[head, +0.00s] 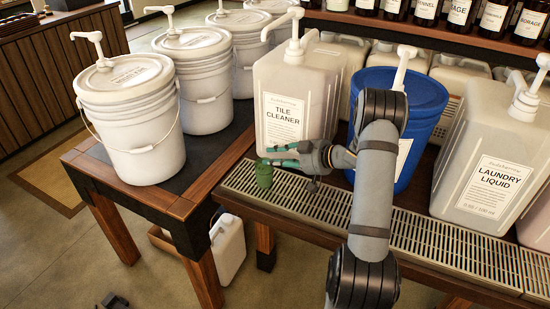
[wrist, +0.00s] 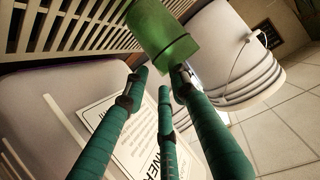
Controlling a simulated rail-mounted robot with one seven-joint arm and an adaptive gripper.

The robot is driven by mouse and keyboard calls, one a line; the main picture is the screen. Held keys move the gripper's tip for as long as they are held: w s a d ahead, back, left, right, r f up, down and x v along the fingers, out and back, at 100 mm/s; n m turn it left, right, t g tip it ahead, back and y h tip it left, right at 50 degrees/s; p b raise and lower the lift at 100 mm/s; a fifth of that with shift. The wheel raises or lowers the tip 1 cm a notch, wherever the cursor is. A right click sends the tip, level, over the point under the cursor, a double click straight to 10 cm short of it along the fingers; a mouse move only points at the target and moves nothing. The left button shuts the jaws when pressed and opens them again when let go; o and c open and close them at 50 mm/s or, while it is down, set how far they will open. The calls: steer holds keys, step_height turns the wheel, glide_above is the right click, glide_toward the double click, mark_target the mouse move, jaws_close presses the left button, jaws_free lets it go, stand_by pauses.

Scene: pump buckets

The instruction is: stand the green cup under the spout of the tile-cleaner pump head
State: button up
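The green cup (head: 264,174) stands upright on the left end of the metal grating, in front of the white tile-cleaner jug (head: 268,78). The pump head (head: 292,14) on this jug has its spout pointing left and down, high above the cup in the picture. My gripper (head: 268,156) lies level at the cup's upper edge, coming from the right. In the wrist view its green fingers (wrist: 160,80) are spread apart with nothing between them. The cup (wrist: 160,32) is just beyond the fingertips there; whether the right finger touches it, I cannot tell.
A blue bucket (head: 425,98) and the laundry-liquid jug (head: 490,165) stand right, behind the grating (head: 450,243). White pump buckets (head: 135,125) stand on the left table, across a gap. A bottle shelf (head: 420,31) is behind. The grating's middle is clear apart from my arm above it.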

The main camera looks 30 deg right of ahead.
steer(key=shift+r, duration=0.1)
steer(key=shift+s+d+r, duration=0.1)
steer(key=shift+r, duration=0.05)
steer(key=v, duration=1.1)
steer(key=shift+s+r+p, duration=0.2)
steer(key=shift+s+p, duration=0.1)
steer(key=shift+p, duration=0.1)
